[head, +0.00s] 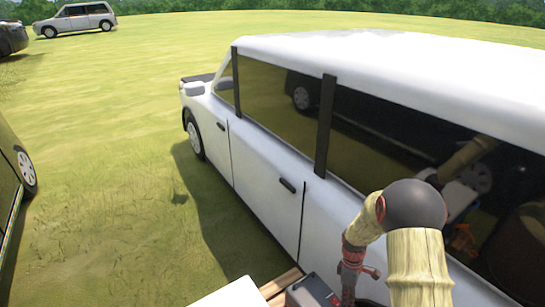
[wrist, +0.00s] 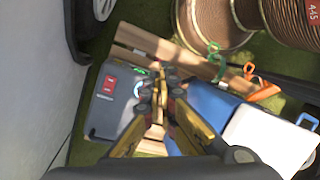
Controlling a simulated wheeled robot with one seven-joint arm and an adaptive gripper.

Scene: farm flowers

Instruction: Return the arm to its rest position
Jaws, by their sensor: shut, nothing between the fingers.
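My gripper (wrist: 160,82) shows in the wrist view with its yellow-and-dark fingers brought together at the tips. Nothing shows between them. It points down over wooden planks (wrist: 150,42) and a grey box (wrist: 112,100); whether it touches anything there is unclear. In the head view my arm is folded at lower right, close beside the white car (head: 265,165). Its bent joint stands in front of the car's side windows. The fingertips cannot be made out in the head view.
A blue cooler (wrist: 208,103) with a white lid (wrist: 270,138) lies right of my gripper in the wrist view. Large brown spools (wrist: 212,25) stand beyond. A dark vehicle (head: 12,175) is at the left. Open grass (head: 110,130) lies between it and the white car.

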